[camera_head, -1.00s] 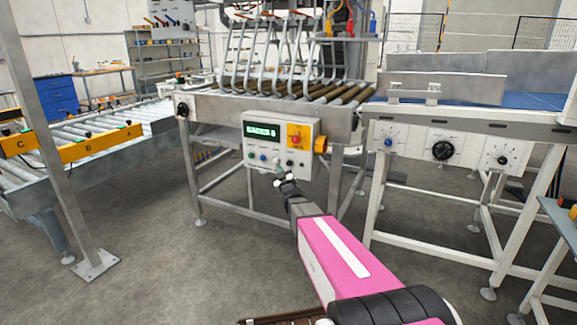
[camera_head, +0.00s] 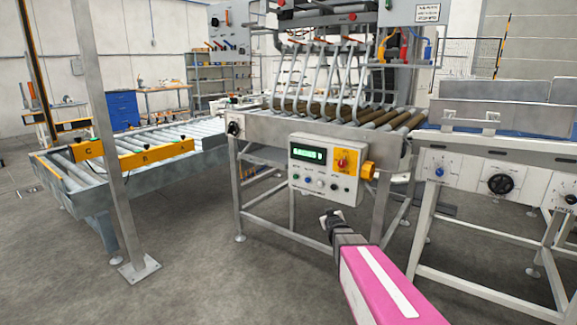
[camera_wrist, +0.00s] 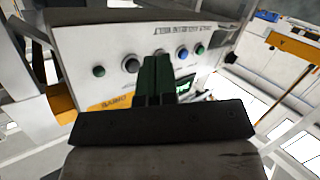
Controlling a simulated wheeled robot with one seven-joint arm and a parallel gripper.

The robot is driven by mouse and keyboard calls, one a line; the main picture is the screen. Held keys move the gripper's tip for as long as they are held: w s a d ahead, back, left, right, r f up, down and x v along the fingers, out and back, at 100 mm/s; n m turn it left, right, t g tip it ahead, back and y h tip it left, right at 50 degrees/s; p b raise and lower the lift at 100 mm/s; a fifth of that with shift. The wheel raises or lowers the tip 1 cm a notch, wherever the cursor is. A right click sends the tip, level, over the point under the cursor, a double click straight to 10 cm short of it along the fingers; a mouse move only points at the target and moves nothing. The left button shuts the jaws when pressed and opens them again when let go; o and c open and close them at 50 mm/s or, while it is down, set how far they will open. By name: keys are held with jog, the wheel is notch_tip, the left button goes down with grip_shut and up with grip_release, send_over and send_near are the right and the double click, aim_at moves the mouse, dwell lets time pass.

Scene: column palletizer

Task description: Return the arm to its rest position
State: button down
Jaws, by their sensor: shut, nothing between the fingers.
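My gripper (camera_head: 330,218) is at the end of my pink arm, in front of and below the control panel (camera_head: 327,192) in the head view. It appears apart from the panel, with floor visible around it. In the wrist view my gripper (camera_wrist: 158,62) has its dark fingers together, with nothing between them. The panel (camera_wrist: 205,45) fills the middle of that view behind the fingers, with its row of buttons and green display. In the head view the panel has a lit green display, a red knob on yellow and several buttons.
The panel is mounted on a roller conveyor frame (camera_head: 268,123) with bent metal bars above. A second conveyor (camera_head: 52,178) with yellow lettered plates stands left, beside a grey post (camera_head: 113,190). A bench with dials (camera_head: 470,172) stands right. Open floor (camera_head: 230,285) lies at the front.

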jog(key=s+f+m+g, duration=0.1)
jog(key=s+f+g, duration=0.2)
jog(key=s, duration=0.7)
jog(key=s+f+m+g, duration=0.1)
jog(key=s+f+g, duration=0.2)
jog(key=s+g, duration=0.4)
jog(key=s+f+m+g, duration=0.2)
jog(key=s+g, duration=0.3)
jog(key=s, duration=0.8)
jog(key=shift+a+f, duration=0.35)
jog(key=shift+f, duration=0.3)
jog(key=shift+s, duration=0.1)
